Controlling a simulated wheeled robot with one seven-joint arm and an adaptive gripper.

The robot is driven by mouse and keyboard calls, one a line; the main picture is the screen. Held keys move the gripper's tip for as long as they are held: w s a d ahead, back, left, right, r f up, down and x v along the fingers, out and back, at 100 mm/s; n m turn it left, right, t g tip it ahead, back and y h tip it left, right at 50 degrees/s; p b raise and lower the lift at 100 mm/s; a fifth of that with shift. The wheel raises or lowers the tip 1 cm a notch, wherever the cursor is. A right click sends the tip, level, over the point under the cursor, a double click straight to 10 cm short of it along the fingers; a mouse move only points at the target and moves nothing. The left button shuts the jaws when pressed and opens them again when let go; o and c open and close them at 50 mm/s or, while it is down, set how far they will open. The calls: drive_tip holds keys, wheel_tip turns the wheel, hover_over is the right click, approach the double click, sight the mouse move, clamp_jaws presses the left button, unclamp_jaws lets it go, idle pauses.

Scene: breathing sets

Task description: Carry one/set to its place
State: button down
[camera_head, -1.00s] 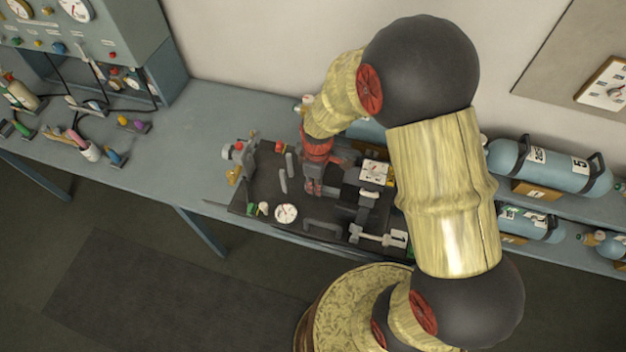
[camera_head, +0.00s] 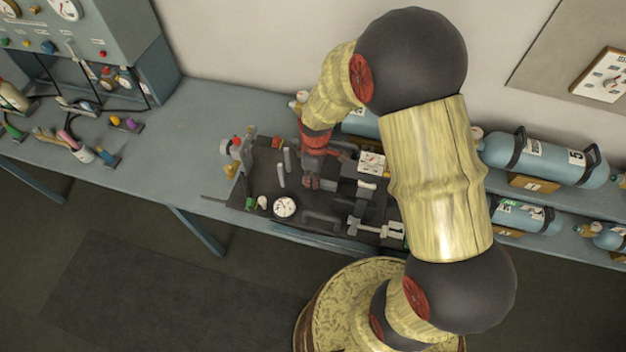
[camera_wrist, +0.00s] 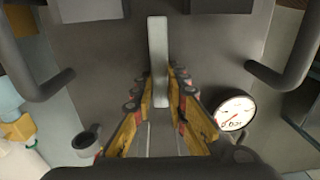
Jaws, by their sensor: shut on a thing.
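A dark grey breathing set (camera_head: 262,182), a flat panel with grey handles, a round white gauge (camera_head: 284,207) and fittings on it, is at the bench's front edge. My gripper (camera_head: 311,184) reaches down over its middle. In the wrist view, my gripper (camera_wrist: 160,95) has its yellow-and-red fingers close on both sides of a pale grey upright bar handle (camera_wrist: 157,55) and is shut on it. The dark panel (camera_wrist: 105,50) lies behind, with the gauge (camera_wrist: 234,112) at right. Whether the panel is clear of the bench cannot be told.
The blue-grey bench (camera_head: 185,125) is bare left of the set. Hoses and small fittings lie farther left under a gauge cabinet (camera_head: 110,40). Blue cylinders (camera_head: 550,160) rest on racks at right. My arm hides the middle right.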

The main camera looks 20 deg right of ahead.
drive_tip(key=shift+w+d+f+b, duration=0.35)
drive_tip(key=shift+w+f+b, duration=0.2)
drive_tip(key=shift+f, duration=0.1)
drive_tip(key=shift+w+d+f+b, duration=0.3)
drive_tip(key=shift+w+f+b, duration=0.1)
drive_tip(key=shift+w+f, duration=0.15)
drive_tip(key=shift+w+d+f+b, duration=0.35)
drive_tip(key=shift+w+f+b, duration=0.15)
drive_tip(key=shift+f, duration=0.2)
drive_tip(key=shift+f+b, duration=1.35)
drive_tip(key=shift+f, duration=0.8)
idle(1.0)
drive_tip(key=c, duration=1.7)
unclamp_jaws()
drive_tip(key=shift+c, duration=0.2)
drive_tip(key=shift+o, duration=0.3)
drive_tip(key=shift+s+f, duration=0.15)
drive_tip(key=shift+s, duration=0.05)
drive_tip(key=r, duration=1.2)
drive_tip(key=shift+w+d+r, duration=0.1)
drive_tip(key=shift+w+d, duration=0.05)
drive_tip(key=shift+w, duration=0.05)
